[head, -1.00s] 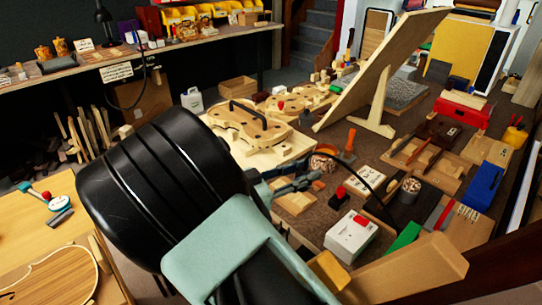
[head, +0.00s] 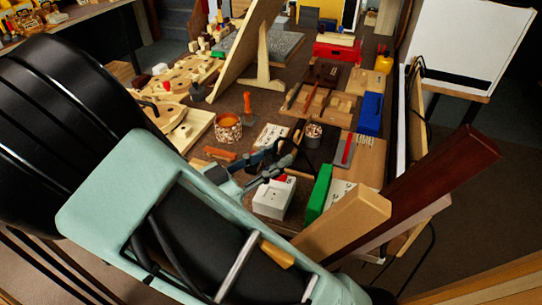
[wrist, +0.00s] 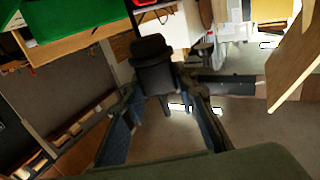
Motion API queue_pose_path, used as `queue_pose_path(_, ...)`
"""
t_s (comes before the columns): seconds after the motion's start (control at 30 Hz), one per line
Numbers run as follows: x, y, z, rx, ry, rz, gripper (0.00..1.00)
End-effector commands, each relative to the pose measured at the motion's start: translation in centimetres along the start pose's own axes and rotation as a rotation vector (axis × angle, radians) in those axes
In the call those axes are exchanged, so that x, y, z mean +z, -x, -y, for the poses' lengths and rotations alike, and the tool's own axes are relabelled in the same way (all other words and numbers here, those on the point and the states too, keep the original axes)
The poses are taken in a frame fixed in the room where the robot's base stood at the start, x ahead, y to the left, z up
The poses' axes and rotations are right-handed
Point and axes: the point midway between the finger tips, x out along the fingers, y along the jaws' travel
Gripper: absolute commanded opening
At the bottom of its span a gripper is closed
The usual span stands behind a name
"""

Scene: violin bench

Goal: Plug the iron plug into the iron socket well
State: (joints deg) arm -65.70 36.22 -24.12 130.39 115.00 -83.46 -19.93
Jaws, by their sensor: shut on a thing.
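In the wrist view a black block-like piece, which looks like the iron plug (wrist: 152,65), sits between the two fingertips of my gripper (wrist: 157,88). My gripper is shut on it. In the head view my gripper (head: 272,168) is seen from behind, over the cluttered bench, just behind a white box (head: 272,199) with a red part on top. The plug cannot be made out clearly there. I cannot identify the iron socket well for certain in either view; the white box may carry it, but no opening is clear.
A green block (head: 319,193) and a wooden block (head: 345,222) stand right of the white box. A round tin (head: 228,127), an orange-handled tool (head: 247,102) and a blue box (head: 371,113) crowd the bench (head: 285,82). A leaning board (head: 243,50) rises behind.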

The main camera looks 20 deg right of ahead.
Motion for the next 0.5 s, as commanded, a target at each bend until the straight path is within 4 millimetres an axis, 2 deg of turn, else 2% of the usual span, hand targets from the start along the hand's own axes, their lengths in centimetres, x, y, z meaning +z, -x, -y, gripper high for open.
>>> queue_pose_path(0.23, -0.3, 0.0, 0.0, 0.001, 0.001, -0.001, 0.05)
queue_pose_path(0.5, 2.6, 0.0, 0.0, -0.001, 0.001, -0.001, 0.05)
